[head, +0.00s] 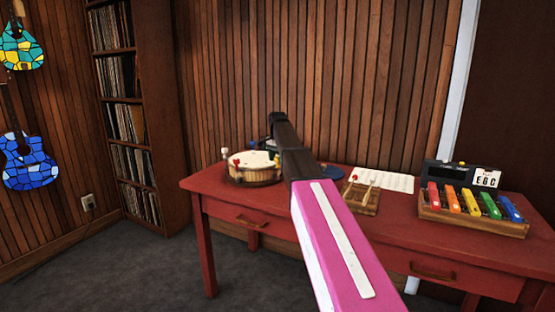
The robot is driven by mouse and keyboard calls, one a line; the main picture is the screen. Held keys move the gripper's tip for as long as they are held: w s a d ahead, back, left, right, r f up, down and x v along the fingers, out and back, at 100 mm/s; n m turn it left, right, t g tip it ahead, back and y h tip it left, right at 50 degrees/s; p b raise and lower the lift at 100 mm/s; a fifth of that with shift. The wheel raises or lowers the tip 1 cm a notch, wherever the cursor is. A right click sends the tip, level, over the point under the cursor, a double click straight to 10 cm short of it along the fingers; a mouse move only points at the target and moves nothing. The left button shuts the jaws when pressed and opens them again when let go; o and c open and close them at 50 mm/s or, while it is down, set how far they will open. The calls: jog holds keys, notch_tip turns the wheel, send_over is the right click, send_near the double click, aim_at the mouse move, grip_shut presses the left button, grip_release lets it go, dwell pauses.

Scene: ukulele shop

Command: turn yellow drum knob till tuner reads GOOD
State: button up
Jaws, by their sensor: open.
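A round wooden drum (254,171) with a pale head stands on the left part of the red table. Small coloured knobs stand around its rim: a red knob (237,162) at the front left, and a yellow knob (277,161) at the right, close to my dark wrist. My pink arm reaches in from the lower right. My gripper (266,144) is open behind the drum's right side, apart from the yellow knob as far as I can see. Its fingertips are mostly hidden by the wrist. I cannot make out a tuner reading.
The red table (225,203) also holds a small wooden tray (361,203), a paper sheet (397,182) and a colourful xylophone (472,218). A dark box (440,173) and a card reading E G C (487,178) stand behind the xylophone. A record shelf (160,120) stands left.

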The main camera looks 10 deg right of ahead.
jog(key=c, duration=0.9)
jog(key=shift+n, duration=2.8)
jog(key=o, duration=0.9)
